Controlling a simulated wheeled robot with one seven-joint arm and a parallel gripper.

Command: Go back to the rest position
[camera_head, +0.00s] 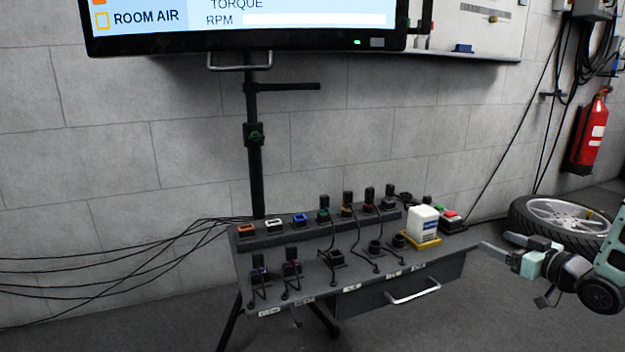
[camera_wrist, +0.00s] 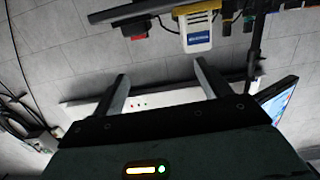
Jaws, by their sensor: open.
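My gripper (camera_head: 500,246) is at the right of the head view, just off the right end of the console table (camera_head: 300,272). Its two fingers are apart with nothing between them. In the wrist view my gripper (camera_wrist: 161,92) also shows open and empty, with the wall and a white panel (camera_wrist: 140,102) behind the fingers. A white box (camera_head: 423,222) with a blue label stands on a yellow base (camera_head: 424,243) at the table's right end, apart from my gripper. The box also shows at the top of the wrist view (camera_wrist: 198,35).
Several black plugs with cables stand on the table. Coloured sockets (camera_head: 246,230) line its back left. A drawer handle (camera_head: 413,292) sticks out in front. A monitor (camera_head: 240,28) hangs above on a pole (camera_head: 254,175). A tyre (camera_head: 560,222) and a fire extinguisher (camera_head: 590,132) are at right.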

